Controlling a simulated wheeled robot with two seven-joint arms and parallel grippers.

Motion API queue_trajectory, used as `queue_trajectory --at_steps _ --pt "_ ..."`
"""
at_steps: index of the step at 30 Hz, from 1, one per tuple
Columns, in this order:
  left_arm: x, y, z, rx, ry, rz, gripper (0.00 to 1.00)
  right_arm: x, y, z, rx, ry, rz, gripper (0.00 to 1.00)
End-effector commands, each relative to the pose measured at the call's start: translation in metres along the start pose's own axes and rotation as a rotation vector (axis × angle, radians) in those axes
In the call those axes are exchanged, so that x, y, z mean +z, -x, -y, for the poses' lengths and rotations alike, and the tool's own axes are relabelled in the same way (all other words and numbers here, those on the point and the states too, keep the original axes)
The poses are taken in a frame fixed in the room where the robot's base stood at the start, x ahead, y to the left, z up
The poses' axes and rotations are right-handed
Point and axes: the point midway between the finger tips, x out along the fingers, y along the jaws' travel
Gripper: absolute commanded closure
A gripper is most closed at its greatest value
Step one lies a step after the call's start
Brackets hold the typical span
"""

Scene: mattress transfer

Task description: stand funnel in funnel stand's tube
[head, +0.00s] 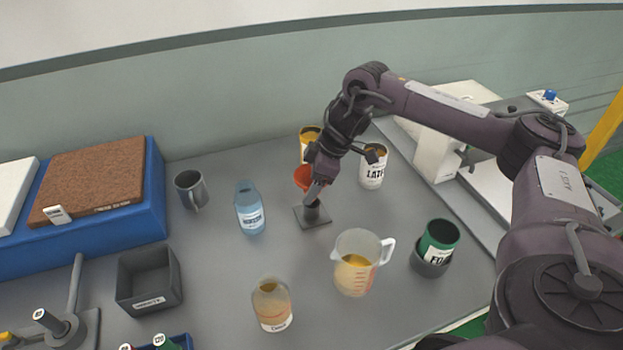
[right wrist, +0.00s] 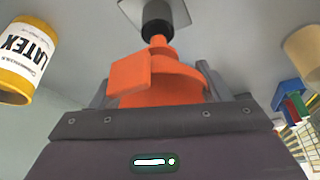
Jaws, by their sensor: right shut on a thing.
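The orange-red funnel (head: 302,177) is upright, held in my right gripper (head: 317,186), whose fingers are on either side of it. In the right wrist view the funnel (right wrist: 160,82) has its spout pointing at the dark tube of the funnel stand (right wrist: 157,12). The spout's tip appears at the tube's mouth; I cannot tell whether it is inside. In the head view the funnel stand (head: 307,220) is a grey square plate with a short dark tube, directly below the gripper, which partly hides the tube. My left gripper is not in view.
A grey mug (head: 188,190) stands farther left.

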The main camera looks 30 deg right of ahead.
Motion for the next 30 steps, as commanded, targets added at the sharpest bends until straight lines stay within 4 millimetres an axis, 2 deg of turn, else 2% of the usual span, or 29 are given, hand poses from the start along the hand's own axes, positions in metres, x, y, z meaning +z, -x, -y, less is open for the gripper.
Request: queue_trajectory --at_steps 11,30 --pt "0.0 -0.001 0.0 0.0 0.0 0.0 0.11 0.001 -0.002 0.0 0.0 0.0 0.0 0.52" --pt "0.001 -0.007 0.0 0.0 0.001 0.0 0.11 0.007 -0.017 0.0 -0.001 -0.001 0.0 0.52"
